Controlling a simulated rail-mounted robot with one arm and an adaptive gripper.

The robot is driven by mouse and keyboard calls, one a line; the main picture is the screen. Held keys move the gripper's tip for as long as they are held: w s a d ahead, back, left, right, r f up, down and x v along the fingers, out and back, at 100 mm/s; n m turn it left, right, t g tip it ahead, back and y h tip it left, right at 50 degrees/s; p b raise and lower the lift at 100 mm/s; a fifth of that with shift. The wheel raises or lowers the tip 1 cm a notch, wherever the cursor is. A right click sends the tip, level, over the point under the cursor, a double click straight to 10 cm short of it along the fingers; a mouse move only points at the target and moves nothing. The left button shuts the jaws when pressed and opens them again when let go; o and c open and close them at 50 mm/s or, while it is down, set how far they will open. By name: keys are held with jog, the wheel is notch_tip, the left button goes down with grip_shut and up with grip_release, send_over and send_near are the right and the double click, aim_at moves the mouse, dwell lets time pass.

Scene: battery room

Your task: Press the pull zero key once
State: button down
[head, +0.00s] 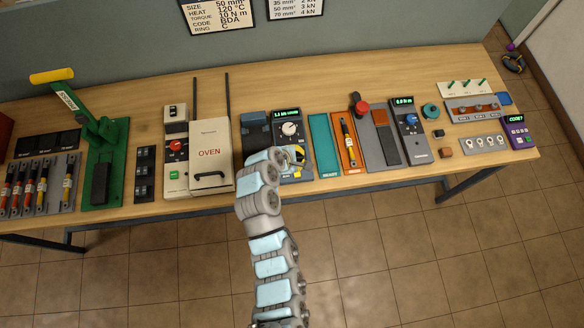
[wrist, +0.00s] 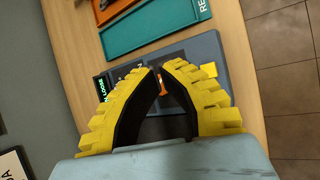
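A grey tester (head: 285,120) with a lit green display and a round dial stands near the middle of the bench, right of the oven. A small yellow key shows on its lower part, close beside my gripper; any label on it is too small to read. My gripper (head: 298,156) is over the lower half of this tester and hides part of it. In the wrist view, my yellow-ridged fingers (wrist: 160,68) have their tips almost together with nothing held. The tester's panel (wrist: 199,50) lies behind them, and its display (wrist: 100,88) shows at the left.
The oven (head: 210,155) stands left of the tester. A teal tray (head: 323,145) and an orange tray (head: 348,142) lie to its right. A grey device with a blue knob (head: 410,119) stands further right. The bench's front edge is near my arm.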

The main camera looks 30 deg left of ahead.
dwell(0.4)
jog(key=b, duration=0.4)
send_over(297, 175)
jog(key=w, duration=0.2)
jog(key=f, duration=0.6)
jog(key=shift+s+f, duration=0.2)
jog(key=shift+s, duration=0.05)
jog(key=shift+a+f+b, duration=0.1)
jog(key=shift+f+b, duration=0.45)
jog(key=shift+f, duration=0.6)
jog(key=shift+f, duration=0.1)
jog(key=shift+f, duration=0.35)
jog(key=shift+f, duration=0.45)
dwell(0.5)
jog(key=shift+r, duration=0.1)
jog(key=shift+r+p, duration=0.5)
jog(key=shift+r, duration=0.3)
